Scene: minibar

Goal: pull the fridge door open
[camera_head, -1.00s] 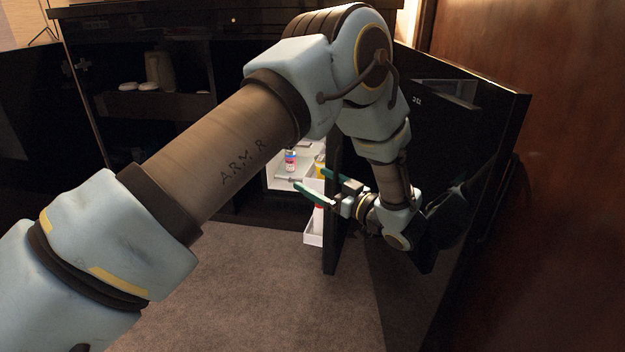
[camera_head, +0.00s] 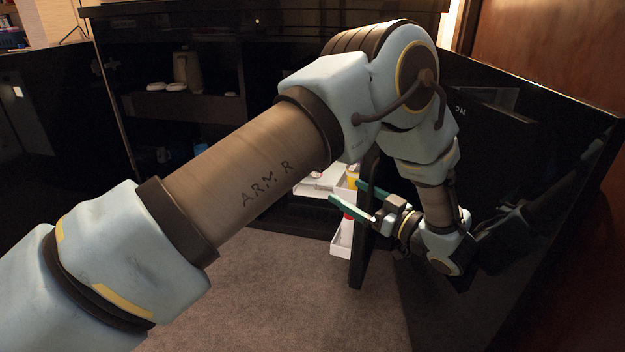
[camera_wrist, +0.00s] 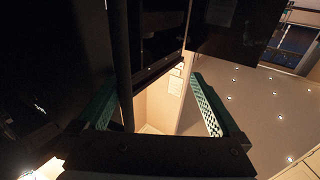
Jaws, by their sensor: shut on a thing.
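The fridge door (camera_head: 361,245) is a dark panel standing ajar, seen nearly edge-on in the head view, with white door bins (camera_head: 342,246) on its inner side. Behind it, part of the lit white fridge interior (camera_head: 312,187) shows; my arm hides much of the rest. My gripper (camera_head: 352,194), with green fingers, is at the door's upper part and is shut on it. In the wrist view, a dark upright bar (camera_wrist: 122,65) passes between the fingers, close to the left one. The exact contact is too dark to make out.
A large glossy black panel (camera_head: 530,150) stands at the right, close beside my forearm. Dark shelves with a kettle (camera_head: 187,70) and white cups (camera_head: 170,87) are at the back left. The carpet (camera_head: 290,290) in front is clear.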

